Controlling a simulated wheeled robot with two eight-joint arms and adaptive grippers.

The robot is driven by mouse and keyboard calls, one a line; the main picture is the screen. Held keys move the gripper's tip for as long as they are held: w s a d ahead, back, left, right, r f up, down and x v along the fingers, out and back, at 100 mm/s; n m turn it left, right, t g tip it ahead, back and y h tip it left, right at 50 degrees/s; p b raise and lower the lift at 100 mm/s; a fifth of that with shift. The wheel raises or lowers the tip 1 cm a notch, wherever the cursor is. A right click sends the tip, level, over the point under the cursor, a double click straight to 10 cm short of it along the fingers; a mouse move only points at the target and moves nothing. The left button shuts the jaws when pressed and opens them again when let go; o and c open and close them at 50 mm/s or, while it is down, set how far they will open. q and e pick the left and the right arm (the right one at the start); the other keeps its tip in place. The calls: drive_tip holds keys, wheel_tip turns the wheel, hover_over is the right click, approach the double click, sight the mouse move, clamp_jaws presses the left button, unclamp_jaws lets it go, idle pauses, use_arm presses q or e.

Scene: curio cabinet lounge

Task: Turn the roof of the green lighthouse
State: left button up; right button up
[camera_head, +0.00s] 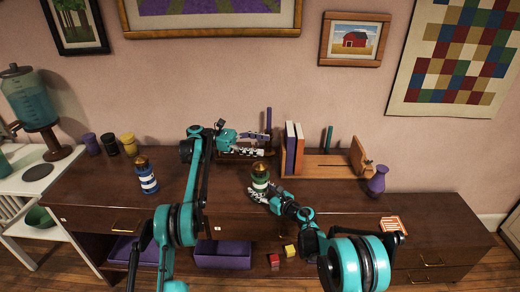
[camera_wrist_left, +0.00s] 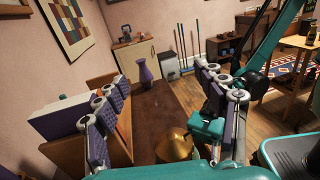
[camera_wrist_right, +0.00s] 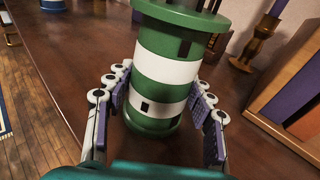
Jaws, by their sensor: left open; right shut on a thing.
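The green lighthouse (camera_head: 260,184), green and white banded with a gold roof (camera_head: 259,168), stands upright on the dark cabinet top. My right gripper (camera_head: 256,194) is shut on its lower body; the right wrist view shows a finger on each side of the lighthouse (camera_wrist_right: 165,68). The roof is out of that view. My left gripper (camera_head: 262,138) is open and empty, above and behind the lighthouse in the head view. In the left wrist view the gold roof (camera_wrist_left: 175,147) shows low between the open fingers (camera_wrist_left: 160,95), apart from them.
A blue-and-white lighthouse (camera_head: 146,180) stands to the left. A wooden book rack (camera_head: 325,168) with books is at the back right, near my left gripper. A purple vase (camera_head: 377,181) stands beyond it. The cabinet top (camera_head: 325,200) is clear right of the green lighthouse.

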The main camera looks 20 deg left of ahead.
sight(261, 167)
use_arm(q)
drive_tip(key=s+a+f+n+t+y, duration=0.2)
drive_tip(key=s+a+f+n+t, duration=0.3)
drive_tip(key=a+f, duration=0.5)
drive_tip(key=shift+m+t, duration=0.4)
drive_tip(key=shift+t, duration=0.3)
drive_tip(key=x, duration=1.1)
drive_tip(key=shift+w+d, duration=0.2)
drive_tip(key=shift+w, duration=0.15)
drive_tip(key=c, duration=1.2)
